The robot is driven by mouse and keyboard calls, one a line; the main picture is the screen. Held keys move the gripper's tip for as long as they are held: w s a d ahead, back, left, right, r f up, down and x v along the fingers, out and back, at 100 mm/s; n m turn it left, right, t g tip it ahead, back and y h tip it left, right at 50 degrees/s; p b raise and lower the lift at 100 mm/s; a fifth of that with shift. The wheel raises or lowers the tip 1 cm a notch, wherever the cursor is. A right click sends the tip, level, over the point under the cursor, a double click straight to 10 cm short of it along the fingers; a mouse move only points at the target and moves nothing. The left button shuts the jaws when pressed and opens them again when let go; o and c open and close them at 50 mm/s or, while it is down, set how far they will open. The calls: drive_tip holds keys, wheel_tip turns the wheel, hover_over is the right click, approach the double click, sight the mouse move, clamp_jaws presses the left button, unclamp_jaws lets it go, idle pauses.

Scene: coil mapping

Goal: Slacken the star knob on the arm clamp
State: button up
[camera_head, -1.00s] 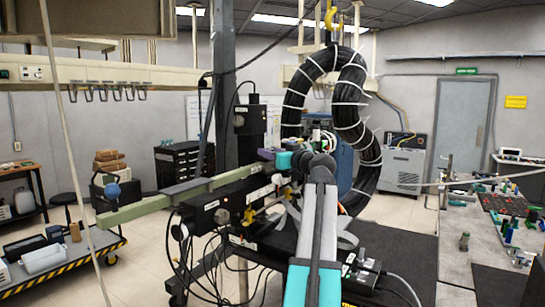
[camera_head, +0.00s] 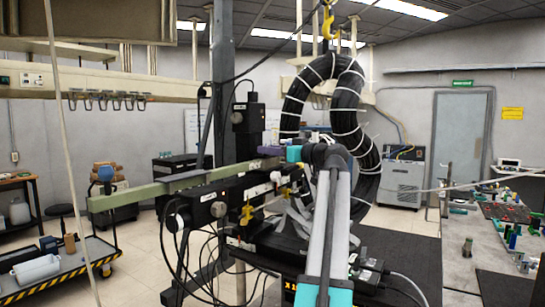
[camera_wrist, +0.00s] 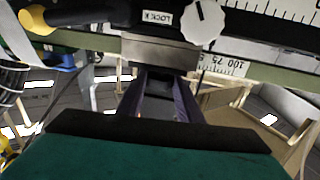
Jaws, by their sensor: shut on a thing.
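My gripper (camera_wrist: 160,82) is shut at the underside of a silver block (camera_wrist: 160,52) on the arm clamp; its purple fingers hide what is between them. A white scalloped knob (camera_wrist: 203,22) is up and right of the fingertips, apart from them, beside a LOCK label (camera_wrist: 158,17). I cannot tell if it is the star knob. In the head view, my gripper (camera_head: 292,154) is at the right end of a long green arm (camera_head: 150,188) with a blue ball (camera_head: 105,173) near its left end.
A thick black coil (camera_head: 345,120) hangs behind my arm from a yellow hook (camera_head: 328,20). Loose cables (camera_head: 200,260) hang below the clamp. A yellow-tipped black lever (camera_wrist: 36,19) is left of my fingers. A cart (camera_head: 75,270) stands at left, a cluttered bench (camera_head: 465,215) at right.

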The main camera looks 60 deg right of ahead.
drive_tip(key=shift+d+n+y+b, duration=0.25)
drive_tip(key=shift+n+y+b, duration=0.25)
drive_tip(key=shift+y+b, duration=0.45)
drive_tip(key=shift+a+n+y, duration=0.1)
drive_tip(key=shift+n+y, duration=0.15)
drive_tip(key=shift+n, duration=0.05)
drive_tip(key=o, duration=1)
drive_tip(key=shift+o, duration=0.2)
drive_tip(key=shift+s, duration=0.1)
drive_tip(key=s+b, duration=0.4)
drive_tip(key=s, duration=0.9)
drive_tip(key=shift+s+a, duration=0.2)
drive_tip(key=shift+s, duration=0.15)
